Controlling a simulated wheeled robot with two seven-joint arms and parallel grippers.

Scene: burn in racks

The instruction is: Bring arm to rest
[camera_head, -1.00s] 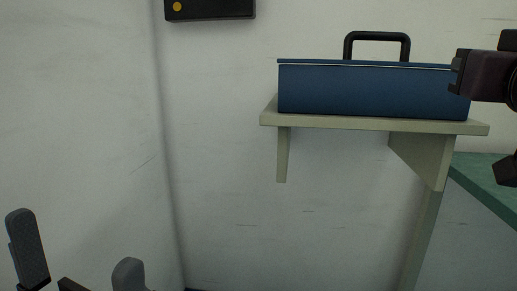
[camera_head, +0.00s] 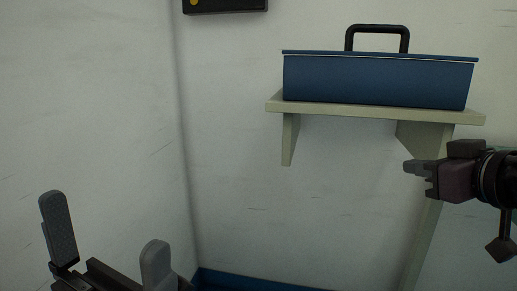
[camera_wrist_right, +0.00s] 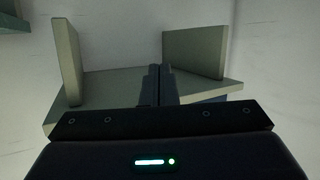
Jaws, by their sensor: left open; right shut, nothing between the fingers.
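My left gripper (camera_head: 108,232) is at the lower left of the head view, its two grey fingers apart with nothing between them. My right gripper (camera_head: 418,168) comes in from the right of the head view, in front of and below the shelf's right part. Its fingers are together and hold nothing. In the right wrist view the closed fingers (camera_wrist_right: 161,84) point toward the shelf and its brackets.
A pale shelf (camera_head: 375,110) on brackets is fixed to the wall and bears a blue toolbox (camera_head: 378,80) with a black handle. A dark box (camera_head: 228,5) hangs on the wall at the top. The wall between my grippers is clear.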

